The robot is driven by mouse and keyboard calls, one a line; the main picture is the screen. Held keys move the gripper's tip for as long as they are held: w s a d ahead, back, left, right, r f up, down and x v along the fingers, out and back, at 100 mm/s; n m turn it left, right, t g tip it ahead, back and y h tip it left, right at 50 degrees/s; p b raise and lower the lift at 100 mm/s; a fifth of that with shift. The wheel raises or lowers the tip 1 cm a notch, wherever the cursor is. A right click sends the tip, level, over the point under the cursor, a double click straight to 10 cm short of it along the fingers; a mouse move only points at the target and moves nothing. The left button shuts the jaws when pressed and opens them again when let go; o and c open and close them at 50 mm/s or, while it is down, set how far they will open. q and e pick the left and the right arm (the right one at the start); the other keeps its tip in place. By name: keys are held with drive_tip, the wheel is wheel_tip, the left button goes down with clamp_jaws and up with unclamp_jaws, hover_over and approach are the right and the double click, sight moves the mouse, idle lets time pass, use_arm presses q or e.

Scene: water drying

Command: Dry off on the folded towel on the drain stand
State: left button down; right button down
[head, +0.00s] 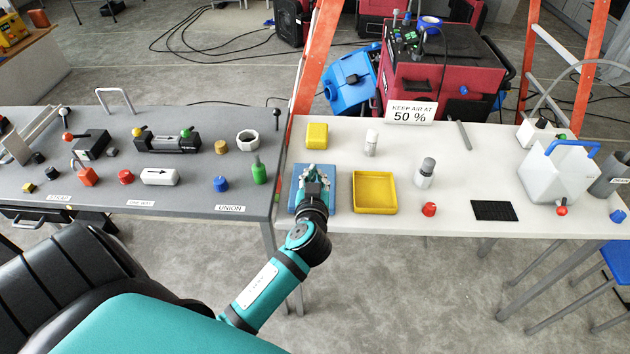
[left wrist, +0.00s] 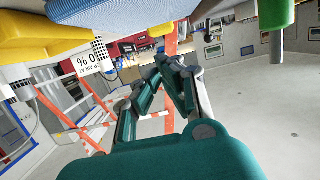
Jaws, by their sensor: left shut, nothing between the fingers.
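A blue folded towel (head: 300,207) lies flat on the white table near its left end. In the left wrist view, which is upside down, its ribbed blue surface (left wrist: 110,8) shows at the top edge. My left gripper (head: 312,173) is over the towel in the head view and covers its middle. In the left wrist view its fingertips (left wrist: 168,64) are together with nothing between them, and they look apart from the towel. I cannot tell a separate drain stand under the towel. My right gripper is not in view.
An open yellow tray (head: 375,207) sits just right of the towel. A yellow block (head: 317,135) stands behind it, and a grey-lidded bottle (head: 425,172) is farther right. The white table's front middle has little clutter.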

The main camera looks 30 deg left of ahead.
use_arm(q)
drive_tip(key=b+v, duration=0.1)
drive_tip(key=v, duration=0.6)
drive_tip(key=shift+s, duration=0.3)
